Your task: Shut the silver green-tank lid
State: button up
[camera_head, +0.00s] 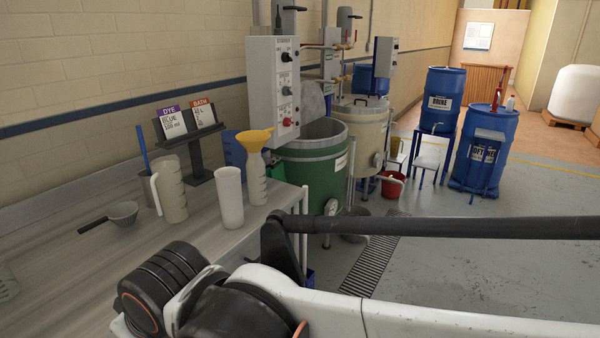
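The green tank (312,172) stands just past the far right end of the bench, with its top open and the grey inside showing. A silver-grey surface (312,103), which looks like its lid, stands raised at the tank's back. The control box in front hides part of it, and its hinge cannot be made out. My arm (400,318) crosses the bottom of the picture, well in front of the tank. My gripper is not in view.
A grey control box (273,88) hangs over the tank's near left side. The bench (110,262) holds jugs, a white cup (229,198) and a yellow funnel (255,138). A cream tank (357,140) stands behind. Open floor (450,270) lies to the right.

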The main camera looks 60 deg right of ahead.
aim_at(312, 104)
jog(key=k+l+z, duration=0.15)
jog(key=l+z, duration=0.95)
jog(key=l, duration=0.9)
jog(key=i+l+z, duration=0.1)
jog(key=l, duration=0.95)
